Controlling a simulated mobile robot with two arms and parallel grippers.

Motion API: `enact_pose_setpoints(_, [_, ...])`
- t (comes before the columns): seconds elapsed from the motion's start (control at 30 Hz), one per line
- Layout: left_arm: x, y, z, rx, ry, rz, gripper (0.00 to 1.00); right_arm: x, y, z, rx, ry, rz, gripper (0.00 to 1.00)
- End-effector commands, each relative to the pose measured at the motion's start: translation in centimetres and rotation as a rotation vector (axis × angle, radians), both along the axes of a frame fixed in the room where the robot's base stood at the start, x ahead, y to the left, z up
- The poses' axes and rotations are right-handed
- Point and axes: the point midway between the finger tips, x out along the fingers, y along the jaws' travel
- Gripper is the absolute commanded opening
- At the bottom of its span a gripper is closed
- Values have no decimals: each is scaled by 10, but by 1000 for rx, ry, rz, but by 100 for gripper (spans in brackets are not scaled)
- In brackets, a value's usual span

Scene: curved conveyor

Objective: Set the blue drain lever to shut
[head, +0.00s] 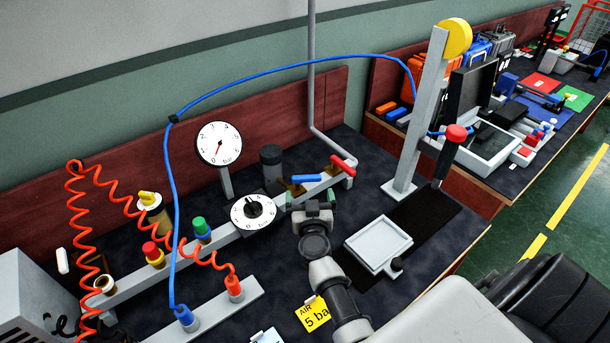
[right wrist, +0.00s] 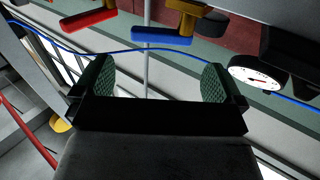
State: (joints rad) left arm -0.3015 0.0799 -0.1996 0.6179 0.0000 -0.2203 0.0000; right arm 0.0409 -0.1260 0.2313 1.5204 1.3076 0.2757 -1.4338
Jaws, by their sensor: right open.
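The blue drain lever (head: 306,179) sits on a brass valve (head: 291,189) on the grey rail at the back of the bench. Its handle lies nearly level in the head view, at a slant to the rail. In the right wrist view the blue lever (right wrist: 161,35) is ahead of the fingers, near the top of the picture. My right gripper (head: 313,207) is just in front of the lever. In the right wrist view the right gripper (right wrist: 157,80) is open, with nothing between its green pads. My left gripper is not in view.
A red lever (head: 343,165) is close by on the right. A black-and-white dial (head: 253,211) is left of my gripper, with a round gauge (head: 219,144) behind. A blue hose (head: 169,200) arches over. A grey post (head: 418,120) and square tray (head: 379,245) stand to the right.

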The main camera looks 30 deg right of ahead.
Motion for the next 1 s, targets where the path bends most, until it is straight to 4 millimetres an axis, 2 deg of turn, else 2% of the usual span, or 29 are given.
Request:
enact_pose_setpoints(0.07, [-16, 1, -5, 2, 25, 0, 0, 16, -8, 0, -3, -3, 1, 100])
enact_pose_setpoints(0.17, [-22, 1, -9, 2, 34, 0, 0, 33, -18, -1, -4, -3, 1, 100])
enact_pose_setpoints(0.27, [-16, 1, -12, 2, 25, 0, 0, 47, -26, 0, -2, -1, 1, 100])
enact_pose_setpoints(0.4, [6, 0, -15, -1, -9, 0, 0, 61, -33, 0, -2, -1, 2, 100])
enact_pose_setpoints(0.53, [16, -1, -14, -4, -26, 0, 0, 66, -35, 0, -2, 0, 2, 100])
enact_pose_setpoints(0.8, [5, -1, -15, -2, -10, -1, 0, 67, -36, 1, -1, 0, 2, 100])
enact_pose_setpoints(1.0, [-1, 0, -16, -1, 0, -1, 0, 67, -36, 0, -1, 0, 2, 69])
